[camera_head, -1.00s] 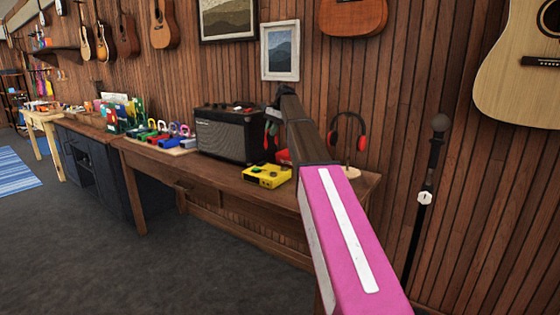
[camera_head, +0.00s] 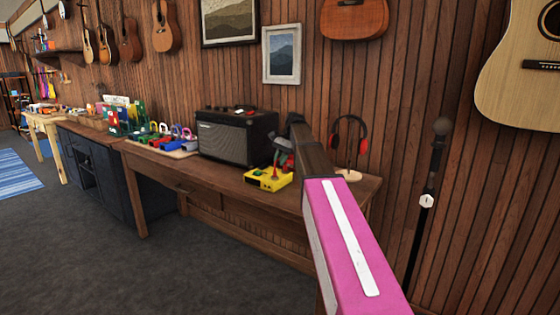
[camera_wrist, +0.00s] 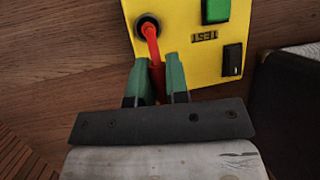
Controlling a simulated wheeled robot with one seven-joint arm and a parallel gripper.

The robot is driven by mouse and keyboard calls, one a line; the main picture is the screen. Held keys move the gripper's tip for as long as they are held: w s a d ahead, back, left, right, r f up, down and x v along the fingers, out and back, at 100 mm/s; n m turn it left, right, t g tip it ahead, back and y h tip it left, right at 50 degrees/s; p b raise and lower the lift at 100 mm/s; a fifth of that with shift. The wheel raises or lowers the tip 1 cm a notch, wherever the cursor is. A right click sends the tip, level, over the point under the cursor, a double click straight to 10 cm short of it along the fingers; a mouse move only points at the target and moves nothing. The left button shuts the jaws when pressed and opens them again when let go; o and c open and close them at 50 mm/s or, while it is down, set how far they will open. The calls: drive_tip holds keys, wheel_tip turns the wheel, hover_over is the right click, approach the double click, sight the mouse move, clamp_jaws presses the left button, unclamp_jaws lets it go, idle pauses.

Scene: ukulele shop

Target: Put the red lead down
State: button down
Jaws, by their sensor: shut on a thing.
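The red lead (camera_wrist: 155,62) is between the two green fingers of my gripper (camera_wrist: 157,82) in the wrist view. My gripper is shut on it. The far end of the lead meets a round black socket (camera_wrist: 148,25) on the yellow test box (camera_wrist: 182,60); how deep it sits in the socket I cannot tell. The yellow box also shows on the wooden bench in the head view (camera_head: 262,182), with my gripper just above it. My arm partly hides the area behind the box.
A black amplifier (camera_head: 226,140) stands left of the box on the bench (camera_head: 225,180). Red headphones (camera_head: 362,135) on a stand are at the right. Several coloured clamp-like items (camera_head: 170,140) lie farther left.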

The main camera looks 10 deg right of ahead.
drive_tip(key=shift+f, duration=0.1)
drive_tip(key=c, duration=1.1)
unclamp_jaws()
